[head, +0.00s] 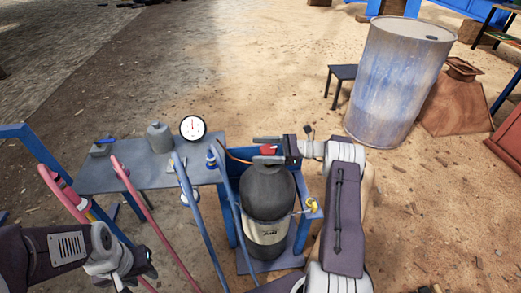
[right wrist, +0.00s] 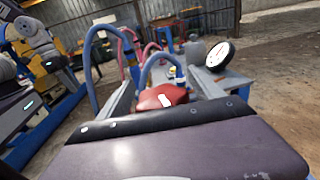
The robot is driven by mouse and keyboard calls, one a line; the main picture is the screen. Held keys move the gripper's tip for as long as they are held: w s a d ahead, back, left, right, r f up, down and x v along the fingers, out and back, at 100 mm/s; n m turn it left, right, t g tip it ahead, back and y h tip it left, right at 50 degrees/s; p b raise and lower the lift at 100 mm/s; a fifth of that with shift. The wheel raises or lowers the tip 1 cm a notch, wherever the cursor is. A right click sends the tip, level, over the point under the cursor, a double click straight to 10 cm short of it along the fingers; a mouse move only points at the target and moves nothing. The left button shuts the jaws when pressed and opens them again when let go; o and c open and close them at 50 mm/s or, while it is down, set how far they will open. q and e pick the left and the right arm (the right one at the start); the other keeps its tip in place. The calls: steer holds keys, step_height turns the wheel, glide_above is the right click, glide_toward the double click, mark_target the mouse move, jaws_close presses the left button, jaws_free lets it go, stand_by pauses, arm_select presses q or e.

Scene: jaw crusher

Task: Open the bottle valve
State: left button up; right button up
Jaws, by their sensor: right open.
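The dark grey air bottle (head: 267,190) stands upright in a blue frame, with a pale label band low on its side. Its red valve handle (head: 268,149) is at the top, and it also shows in the right wrist view (right wrist: 163,97). My right gripper (head: 268,150) is open over the bottle's top, one finger on each side of the red handle. In the right wrist view the handle lies between the two fingers; I cannot tell whether they touch it. My left gripper (head: 138,268) is low at the left, away from the bottle; its fingers are unclear.
A grey-blue table (head: 135,172) left of the bottle carries a round white gauge (head: 193,128) and a small grey container (head: 160,138). Blue and pink hoses curve up before it. A large worn drum (head: 398,80) and a dark stool (head: 342,78) stand behind right.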

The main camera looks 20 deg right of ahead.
steer(key=v, duration=0.9)
